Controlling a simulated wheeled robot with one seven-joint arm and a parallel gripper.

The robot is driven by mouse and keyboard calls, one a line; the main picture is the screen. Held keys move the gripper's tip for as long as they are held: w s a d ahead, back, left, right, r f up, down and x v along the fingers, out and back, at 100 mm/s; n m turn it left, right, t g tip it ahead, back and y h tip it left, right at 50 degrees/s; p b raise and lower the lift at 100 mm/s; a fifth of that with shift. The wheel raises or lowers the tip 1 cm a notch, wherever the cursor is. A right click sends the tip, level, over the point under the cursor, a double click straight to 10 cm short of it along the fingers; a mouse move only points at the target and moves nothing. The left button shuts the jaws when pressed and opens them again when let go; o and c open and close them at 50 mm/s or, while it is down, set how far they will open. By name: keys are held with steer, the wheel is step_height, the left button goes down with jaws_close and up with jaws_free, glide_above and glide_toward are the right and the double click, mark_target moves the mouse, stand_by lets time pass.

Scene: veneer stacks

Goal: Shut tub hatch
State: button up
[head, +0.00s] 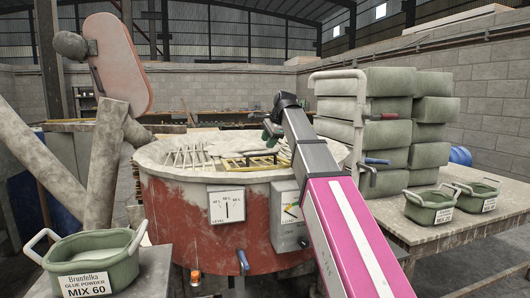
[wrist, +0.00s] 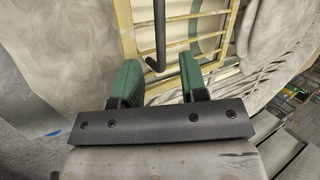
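The tub (head: 170,205) is a large round red vessel with a pale, dusty top, in the middle of the head view. A yellow barred frame, which looks like the hatch (head: 232,164), lies at the tub's top beside pale grating bars. In the wrist view the frame (wrist: 127,30) fills the upper middle, with a dark bent rod (wrist: 159,35) in front of it. My gripper (head: 272,136) is above the tub's top, near the frame. Its two green fingers (wrist: 160,75) are apart, with the rod's bent end seen between them. I cannot tell whether they touch it.
A left table holds a green glue powder tub (head: 105,262). On the right, a table (head: 410,228) bears stacked grey-green blocks (head: 388,108), a pale tubular rail (head: 338,75) and two green tubs. A gauge (head: 227,205) and a switch box (head: 288,215) are on the red tub's front.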

step_height(320, 180, up, 5)
steer(key=w+a+m+g+h, duration=0.2)
steer(key=g+h, duration=0.1)
glide_above(264, 165)
steer(key=shift+h, duration=0.4)
step_height(264, 165, down, 10)
steer(key=shift+f, duration=0.1)
jaws_close()
steer(key=shift+s+d+f+t, duration=0.1)
steer(key=shift+s+f+t, duration=0.15)
steer(key=shift+f, duration=0.35)
steer(key=shift+s+d+f+t, duration=0.15)
steer(key=shift+s+f, duration=0.1)
steer(key=shift+f, duration=0.3)
steer(key=shift+w+a, duration=0.15)
steer(key=shift+w, duration=0.05)
jaws_free()
steer(key=shift+r, duration=0.1)
